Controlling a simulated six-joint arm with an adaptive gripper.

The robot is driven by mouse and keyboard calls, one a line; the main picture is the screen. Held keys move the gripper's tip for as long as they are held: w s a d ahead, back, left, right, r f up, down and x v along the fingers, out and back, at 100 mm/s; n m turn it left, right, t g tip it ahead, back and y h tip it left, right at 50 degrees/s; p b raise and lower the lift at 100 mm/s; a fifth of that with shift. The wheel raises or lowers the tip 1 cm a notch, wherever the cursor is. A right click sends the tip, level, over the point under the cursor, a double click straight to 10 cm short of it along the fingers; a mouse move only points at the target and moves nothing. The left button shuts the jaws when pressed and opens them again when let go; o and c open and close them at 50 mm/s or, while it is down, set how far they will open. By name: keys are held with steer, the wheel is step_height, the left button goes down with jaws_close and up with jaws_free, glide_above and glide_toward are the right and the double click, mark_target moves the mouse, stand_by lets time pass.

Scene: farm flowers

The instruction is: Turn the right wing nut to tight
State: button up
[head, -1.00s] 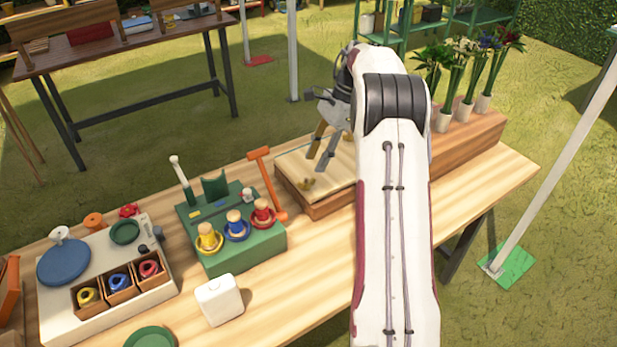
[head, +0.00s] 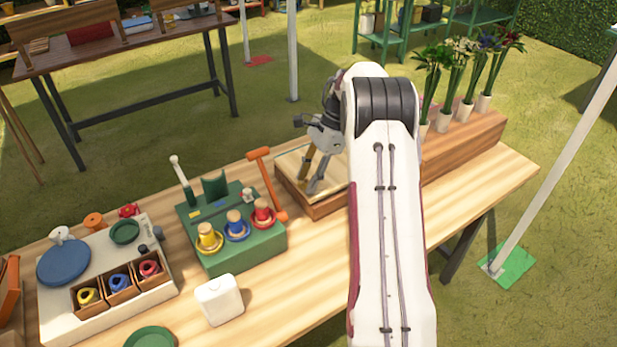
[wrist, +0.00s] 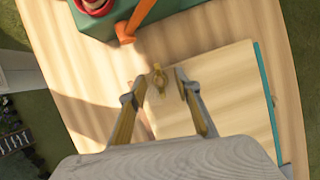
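A brass wing nut (wrist: 157,78) sits near a corner of a pale wooden press board (wrist: 215,112). In the head view the board (head: 297,160) lies on a brown base, partly behind my arm. Only one wing nut shows, so I cannot tell from these frames whether it is the right one. My gripper (wrist: 162,86) is open, its fingertips apart on either side of the wing nut or just short of it. In the head view my gripper (head: 311,188) is low over the board's front left corner and hides the nut. Contact cannot be told.
A green stand (head: 240,250) with yellow, blue and red ringed pegs is left of the press. A brown block with flower vases (head: 465,112) is at the right.

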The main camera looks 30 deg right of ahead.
steer(key=shift+c, duration=0.5)
jaws_close()
steer(key=shift+m, duration=0.4)
steer(key=m+t, duration=0.1)
steer(key=m, duration=0.2)
steer(key=shift+s+t, duration=0.15)
steer(key=shift+t, duration=0.15)
steer(key=m+t+h, duration=0.1)
steer(key=m, duration=0.3)
steer(key=shift+a, duration=0.1)
steer(key=m, duration=0.1)
steer(key=m+t+h, duration=0.1)
steer(key=m, duration=0.1)
steer(key=shift+a+r+m+h, duration=0.1)
steer(key=shift+m+h, duration=0.8)
steer(key=shift+m, duration=1.1)
steer(key=shift+r+m, duration=0.1)
steer(key=shift+m, duration=0.2)
